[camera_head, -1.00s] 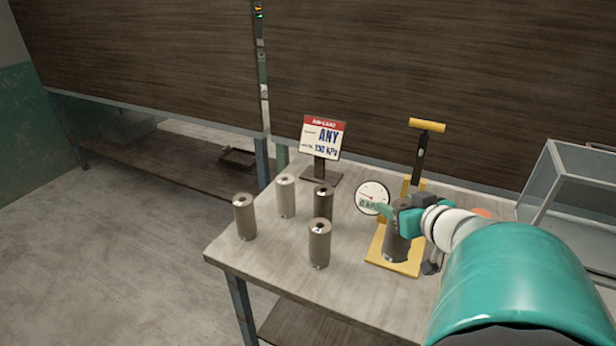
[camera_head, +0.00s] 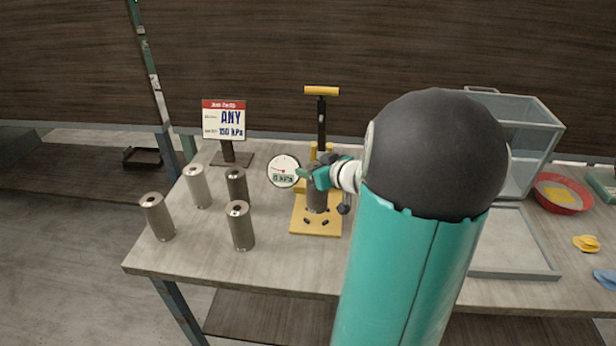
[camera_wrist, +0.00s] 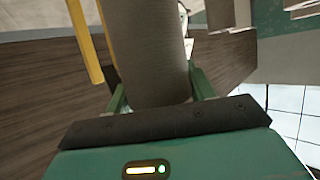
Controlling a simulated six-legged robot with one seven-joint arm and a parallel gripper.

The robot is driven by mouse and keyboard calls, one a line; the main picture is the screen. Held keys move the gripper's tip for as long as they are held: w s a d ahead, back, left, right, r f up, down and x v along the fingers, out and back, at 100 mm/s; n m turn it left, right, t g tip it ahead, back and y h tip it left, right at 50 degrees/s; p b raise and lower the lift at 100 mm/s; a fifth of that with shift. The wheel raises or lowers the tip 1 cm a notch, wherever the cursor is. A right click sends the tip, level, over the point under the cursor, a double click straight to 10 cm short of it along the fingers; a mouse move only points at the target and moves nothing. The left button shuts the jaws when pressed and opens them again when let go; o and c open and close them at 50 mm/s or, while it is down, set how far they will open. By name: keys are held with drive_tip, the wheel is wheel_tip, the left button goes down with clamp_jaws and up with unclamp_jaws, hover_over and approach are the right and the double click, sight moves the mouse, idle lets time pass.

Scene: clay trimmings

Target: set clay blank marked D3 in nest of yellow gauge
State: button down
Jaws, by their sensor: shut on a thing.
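My gripper (camera_head: 318,178) is shut on a dark grey clay cylinder (camera_head: 316,200), upright at the yellow gauge (camera_head: 304,228) on the table. In the wrist view the held cylinder (camera_wrist: 150,50) stands between the green fingers. Its lower end is over or on the yellow base; I cannot tell whether it touches. No D3 mark is readable on it. The gauge has a round dial (camera_head: 284,171), a black upright and a yellow T-handle (camera_head: 321,91).
Several similar cylinders stand at the table's left, one nearest the front (camera_head: 240,226). A sign reading ANY, 150 kPa (camera_head: 224,120) stands behind them. At right are a glass case (camera_head: 525,130), a grey tray (camera_head: 512,262) and a red bowl (camera_head: 562,200).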

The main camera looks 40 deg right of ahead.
drive_tip(key=shift+w+d+f, duration=0.2)
drive_tip(key=shift+d+f, duration=0.05)
drive_tip(key=shift+f, duration=0.6)
drive_tip(key=shift+w+d+f, duration=0.2)
drive_tip(key=shift+w+f, duration=0.05)
drive_tip(key=shift+f, duration=0.65)
drive_tip(key=shift+w+d+f, duration=0.2)
drive_tip(key=shift+d+f, duration=0.05)
drive_tip(key=shift+f, duration=0.7)
drive_tip(key=c, duration=0.5)
unclamp_jaws()
